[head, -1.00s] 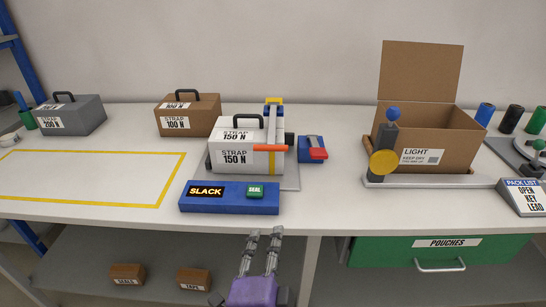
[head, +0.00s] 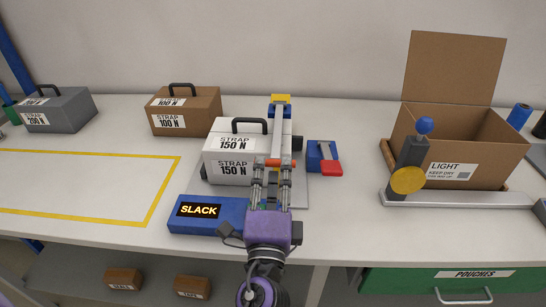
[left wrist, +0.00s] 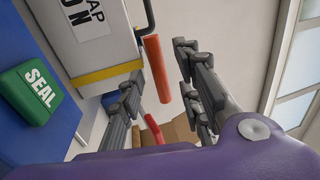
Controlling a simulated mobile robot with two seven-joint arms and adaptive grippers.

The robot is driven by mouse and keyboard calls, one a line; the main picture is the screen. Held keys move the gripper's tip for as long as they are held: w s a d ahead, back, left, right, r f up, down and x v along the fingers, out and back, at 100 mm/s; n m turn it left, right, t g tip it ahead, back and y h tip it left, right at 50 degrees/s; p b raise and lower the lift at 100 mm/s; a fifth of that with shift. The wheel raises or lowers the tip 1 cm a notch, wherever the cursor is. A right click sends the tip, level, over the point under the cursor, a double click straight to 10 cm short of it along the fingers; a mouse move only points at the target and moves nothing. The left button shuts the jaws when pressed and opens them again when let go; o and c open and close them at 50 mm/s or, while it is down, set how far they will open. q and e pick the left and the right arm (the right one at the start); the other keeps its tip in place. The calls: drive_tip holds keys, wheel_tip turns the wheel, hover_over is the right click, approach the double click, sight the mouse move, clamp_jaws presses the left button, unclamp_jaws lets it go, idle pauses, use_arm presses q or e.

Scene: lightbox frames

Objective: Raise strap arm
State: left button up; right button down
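The strap arm is a grey bar with an orange handle (head: 274,162), in front of the strapped grey-white 150 N box (head: 229,170). The handle also shows in the left wrist view (left wrist: 156,68). My left gripper (head: 272,166) is open at the handle, with its fingertips near it. In the left wrist view, the handle lies between the two finger pairs, with gaps to both sides. The blue console's display (head: 199,211) reads SLACK. My right gripper is not in view.
A blue block with a red lever (head: 324,158) stands right of the box. A brown 100 N box (head: 185,110) and a grey 200 N box (head: 58,108) stand at the left. An open carton (head: 470,155) is at the right. The yellow-outlined area is clear.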

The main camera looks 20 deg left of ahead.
sight(273, 166)
use_arm(q)
drive_tip(key=shift+p+x, duration=0.35)
drive_tip(key=shift+x, duration=1.45)
drive_tip(key=shift+f, duration=0.1)
drive_tip(key=shift+c, duration=0.3)
clamp_jaws()
